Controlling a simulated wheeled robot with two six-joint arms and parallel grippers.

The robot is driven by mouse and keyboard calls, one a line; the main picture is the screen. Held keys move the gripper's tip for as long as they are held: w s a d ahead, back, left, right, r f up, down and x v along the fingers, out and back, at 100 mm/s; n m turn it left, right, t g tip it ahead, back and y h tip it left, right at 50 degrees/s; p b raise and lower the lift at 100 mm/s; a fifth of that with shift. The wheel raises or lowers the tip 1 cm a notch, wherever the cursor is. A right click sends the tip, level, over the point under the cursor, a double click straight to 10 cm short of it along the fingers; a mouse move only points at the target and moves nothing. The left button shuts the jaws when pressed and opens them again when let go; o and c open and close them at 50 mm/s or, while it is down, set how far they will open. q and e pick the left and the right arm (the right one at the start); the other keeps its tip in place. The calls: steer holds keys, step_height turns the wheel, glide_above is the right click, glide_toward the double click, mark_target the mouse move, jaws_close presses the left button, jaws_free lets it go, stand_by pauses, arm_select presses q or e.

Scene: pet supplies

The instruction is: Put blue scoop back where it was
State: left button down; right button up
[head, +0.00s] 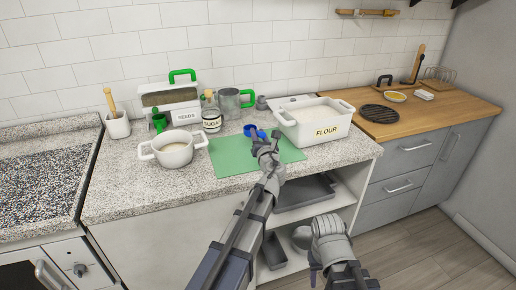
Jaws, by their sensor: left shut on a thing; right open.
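The blue scoop (249,129) is at the far edge of the green mat (232,158), at the tip of my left gripper (256,138). My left gripper is shut on the scoop, and its fingers hide part of it. A small blue patch also shows beside the flour container (316,122); I cannot tell if it belongs to the scoop. The white flour container is open and filled with pale flour, right of the gripper. My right gripper (316,272) is open and empty, low in front of the counter's shelves.
A black trivet (379,114) lies on the wooden counter. The mat's front is clear.

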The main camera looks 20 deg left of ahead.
arm_select(q)
steer(key=shift+f+b, duration=1.8)
steer(key=shift+f, duration=0.1)
steer(key=shift+f, duration=0.15)
steer(key=c, duration=0.7)
jaws_free()
steer(key=shift+r, duration=0.25)
steer(key=v, duration=1.2)
